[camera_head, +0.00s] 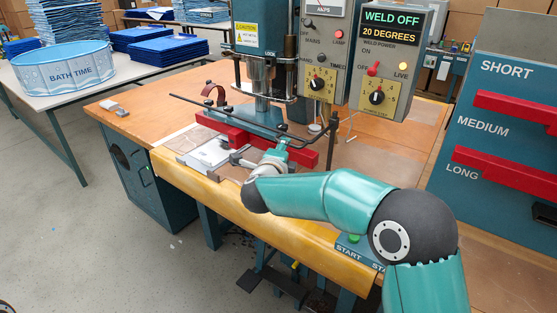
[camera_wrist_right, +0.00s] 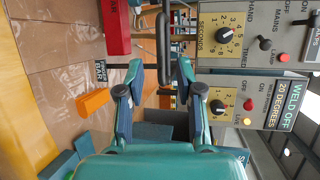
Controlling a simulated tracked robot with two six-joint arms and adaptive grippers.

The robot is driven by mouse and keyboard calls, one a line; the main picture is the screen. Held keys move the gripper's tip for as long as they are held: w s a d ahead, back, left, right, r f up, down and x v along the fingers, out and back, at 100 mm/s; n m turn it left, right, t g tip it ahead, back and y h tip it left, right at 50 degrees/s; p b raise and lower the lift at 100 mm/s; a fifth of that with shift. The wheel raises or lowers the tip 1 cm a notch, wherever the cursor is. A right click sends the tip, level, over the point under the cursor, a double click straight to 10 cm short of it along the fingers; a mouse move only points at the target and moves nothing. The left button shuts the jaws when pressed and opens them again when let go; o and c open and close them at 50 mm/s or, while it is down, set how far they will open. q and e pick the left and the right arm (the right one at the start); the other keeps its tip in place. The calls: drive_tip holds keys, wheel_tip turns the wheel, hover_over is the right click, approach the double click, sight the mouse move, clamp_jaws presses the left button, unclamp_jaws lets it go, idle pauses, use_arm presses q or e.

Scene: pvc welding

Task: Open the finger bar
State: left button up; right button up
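The finger bar (camera_head: 225,111) is a thin black rod running along the front of the teal welding machine, above a red bar (camera_head: 238,136). In the right wrist view the finger bar (camera_wrist_right: 163,42) is a dark upright shape whose near end lies between my fingertips. My right gripper (camera_head: 281,146) is at the right part of the finger bar. In the wrist view my right gripper (camera_wrist_right: 161,68) is open, with a visible gap between each finger and the bar. I cannot tell whether either finger touches it.
The control boxes (camera_head: 390,60) read "WELD OFF" and "20 DEGREES". A teal rack (camera_head: 490,125) with red bars stands at the right. An orange block (camera_wrist_right: 95,101) is near my gripper. The wooden tabletop (camera_head: 150,110) is mostly clear at the left. A pool (camera_head: 65,75) sits on another table.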

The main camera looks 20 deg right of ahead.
drive_tip(key=v, duration=0.6)
drive_tip(key=shift+s, duration=0.15)
drive_tip(key=shift+a, duration=0.15)
drive_tip(key=s+a+f+n+g+y+p, duration=0.15)
drive_tip(key=s+f+n+y, duration=0.4)
drive_tip(key=f, duration=0.75)
drive_tip(key=s+f+n+g+y+p, duration=0.1)
drive_tip(key=s+f+n+g+y, duration=0.15)
drive_tip(key=f+n, duration=0.8)
drive_tip(key=s+a+f+n+g+y, duration=0.1)
drive_tip(key=s+f+n+g, duration=0.1)
drive_tip(key=s+f, duration=0.3)
drive_tip(key=s+a+f+n+g+y+p, duration=0.1)
drive_tip(key=s+f+g, duration=0.3)
drive_tip(key=s, duration=0.9)
drive_tip(key=s+a+f+n+g+y, duration=0.1)
drive_tip(key=s+f+n+g, duration=0.2)
drive_tip(key=s+f, duration=0.3)
drive_tip(key=s, duration=0.2)
drive_tip(key=shift+s+a+n+y+p, duration=0.3)
drive_tip(key=shift+s+n+p, duration=0.05)
drive_tip(key=shift+s+n, duration=0.05)
